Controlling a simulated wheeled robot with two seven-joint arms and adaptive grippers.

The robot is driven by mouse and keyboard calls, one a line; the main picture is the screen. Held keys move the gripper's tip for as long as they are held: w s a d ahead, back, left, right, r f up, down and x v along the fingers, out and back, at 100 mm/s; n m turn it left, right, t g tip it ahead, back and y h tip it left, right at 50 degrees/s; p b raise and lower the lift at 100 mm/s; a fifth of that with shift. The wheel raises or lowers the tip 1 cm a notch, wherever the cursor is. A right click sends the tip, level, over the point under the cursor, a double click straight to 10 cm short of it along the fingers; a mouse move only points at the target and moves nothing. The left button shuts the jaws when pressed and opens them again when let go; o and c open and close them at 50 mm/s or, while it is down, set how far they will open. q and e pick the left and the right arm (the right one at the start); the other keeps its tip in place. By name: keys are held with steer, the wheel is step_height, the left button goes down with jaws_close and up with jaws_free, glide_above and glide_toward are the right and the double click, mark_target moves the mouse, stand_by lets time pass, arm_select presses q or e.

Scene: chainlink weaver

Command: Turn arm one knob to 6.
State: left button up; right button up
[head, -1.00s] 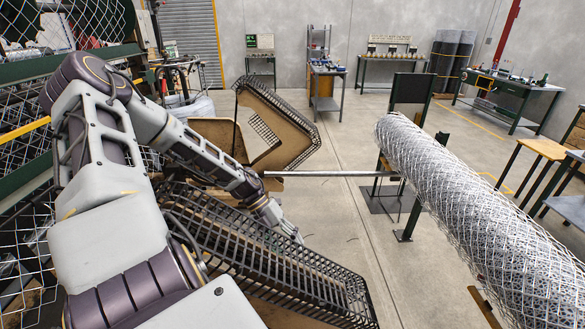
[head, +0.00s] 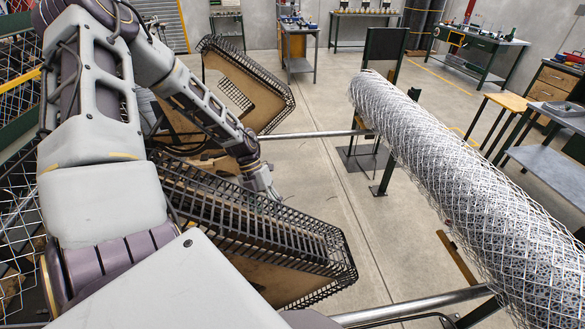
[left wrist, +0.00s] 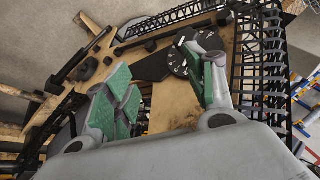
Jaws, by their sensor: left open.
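My left gripper (left wrist: 165,88) is open, with green pads on both fingers in the left wrist view. A dark round dial (left wrist: 177,62) with white marks sits on a black plate (left wrist: 148,66) near the right finger. A grey rounded part, perhaps the knob, is beside it, partly behind that finger. Nothing is seen between the pads. I cannot read a number or tell whether the finger touches the dial. In the head view, my left gripper (head: 262,182) reaches down behind the near black mesh guard (head: 255,215), and the dial is hidden. My right gripper is not in view.
A tan wooden panel (left wrist: 178,105) backs the dial, edged by black mesh (left wrist: 262,65) at right. In the head view, a second guarded arm (head: 250,85) stands behind. A large wire mesh roll (head: 440,180) fills the right.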

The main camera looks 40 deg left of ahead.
arm_select(q)
steer(key=w+d+r+n+g+y, duration=0.2)
steer(key=w+d+r+n, duration=0.1)
steer(key=w+r, duration=0.3)
steer(key=shift+d+r+n, duration=0.15)
steer(key=shift+d+n, duration=0.25)
steer(key=shift+n, duration=0.2)
steer(key=shift+s, duration=0.1)
stand_by(0.4)
steer(key=shift+p+x, duration=0.8)
steer(key=shift+x, duration=6.05)
steer(key=shift+a, duration=0.15)
steer(key=shift+c, duration=0.2)
steer(key=c, duration=1)
